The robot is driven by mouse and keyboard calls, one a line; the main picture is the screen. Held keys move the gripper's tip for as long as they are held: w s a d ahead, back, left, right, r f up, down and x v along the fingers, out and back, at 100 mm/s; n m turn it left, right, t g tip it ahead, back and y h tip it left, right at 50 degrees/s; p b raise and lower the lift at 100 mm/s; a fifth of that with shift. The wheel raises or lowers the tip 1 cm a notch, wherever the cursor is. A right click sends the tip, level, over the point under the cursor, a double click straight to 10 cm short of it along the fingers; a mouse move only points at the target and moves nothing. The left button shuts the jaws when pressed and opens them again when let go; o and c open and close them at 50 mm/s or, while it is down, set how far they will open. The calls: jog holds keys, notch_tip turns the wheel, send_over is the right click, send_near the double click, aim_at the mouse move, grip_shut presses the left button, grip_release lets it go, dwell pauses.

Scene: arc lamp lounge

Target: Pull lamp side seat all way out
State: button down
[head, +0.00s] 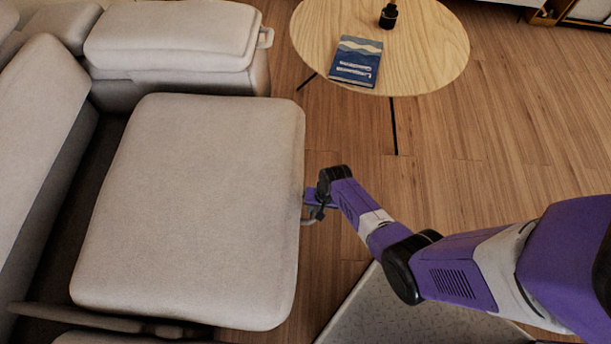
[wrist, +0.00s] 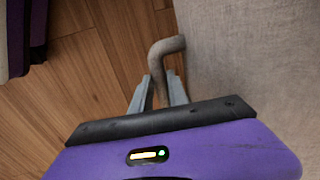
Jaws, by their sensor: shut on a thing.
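The sofa seat (head: 195,200) is a light grey cushion block, slid out to the right from the backrest, with a dark gap along its left side. A grey bent handle (head: 306,220) sticks out from its right front face. In the wrist view the handle (wrist: 165,50) curves out from the seat fabric (wrist: 240,50). My gripper (head: 313,207) is at this handle; in the wrist view its two fingers (wrist: 158,92) are shut on the handle's bar. The fingertips are small and partly hidden in the head view.
A second seat (head: 170,40) with its own handle (head: 266,38) sits further back, less far out. A round wooden table (head: 430,50) with a blue book (head: 356,61) and a small black vase (head: 388,16) stands at the back right. Wood floor (head: 480,175) is open to the right.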

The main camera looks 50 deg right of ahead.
jog(key=shift+s+d+f, duration=0.1)
jog(key=shift+s+d, duration=0.05)
jog(key=shift+s, duration=0.25)
jog(key=c, duration=1.3)
grip_release()
jog(key=shift+w, duration=0.1)
jog(key=shift+r, duration=0.4)
notch_tip(320, 180, up, 7)
jog(key=s+p, duration=0.1)
jog(key=p, duration=0.2)
jog(key=shift+s+d+p, duration=0.15)
jog(key=shift+d+p, duration=0.15)
jog(key=shift+d, duration=0.15)
